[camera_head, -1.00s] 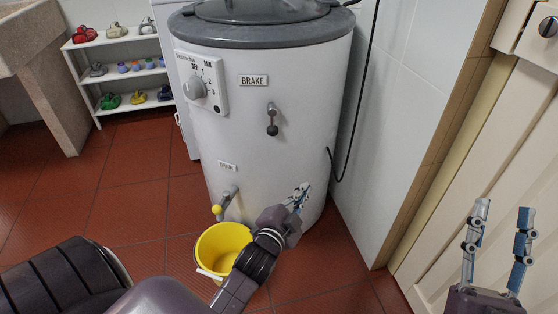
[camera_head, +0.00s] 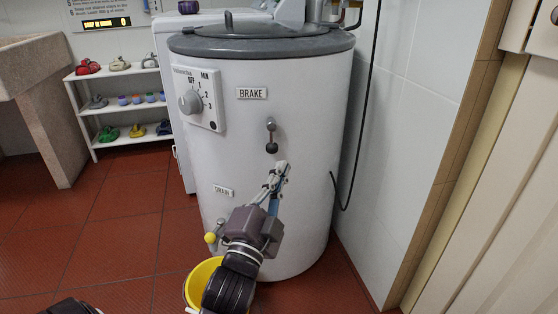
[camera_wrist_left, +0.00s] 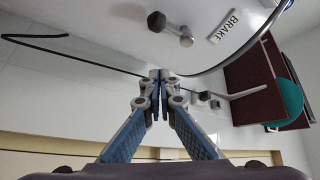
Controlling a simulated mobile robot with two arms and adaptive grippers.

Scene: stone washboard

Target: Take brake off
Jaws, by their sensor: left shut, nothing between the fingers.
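The brake lever (camera_head: 271,137) is a short grey handle with a dark knob, hanging down on the front of the white drum washer (camera_head: 310,110), under the BRAKE label (camera_head: 252,93). In the left wrist view the lever (camera_wrist_left: 170,28) is above the fingertips, with the label (camera_wrist_left: 227,29) to its right. My left gripper (camera_head: 281,168) is shut and empty, just below the lever and apart from it. The left fingertips also show in the left wrist view (camera_wrist_left: 160,76). My right gripper is out of view.
A dial panel (camera_head: 197,98) is at the washer's upper left. A drain tap with a yellow knob (camera_head: 210,238) is low, above a yellow bucket (camera_head: 200,280). A black cable (camera_head: 345,170) hangs at the right by the tiled wall. A shoe shelf (camera_head: 118,105) stands behind left.

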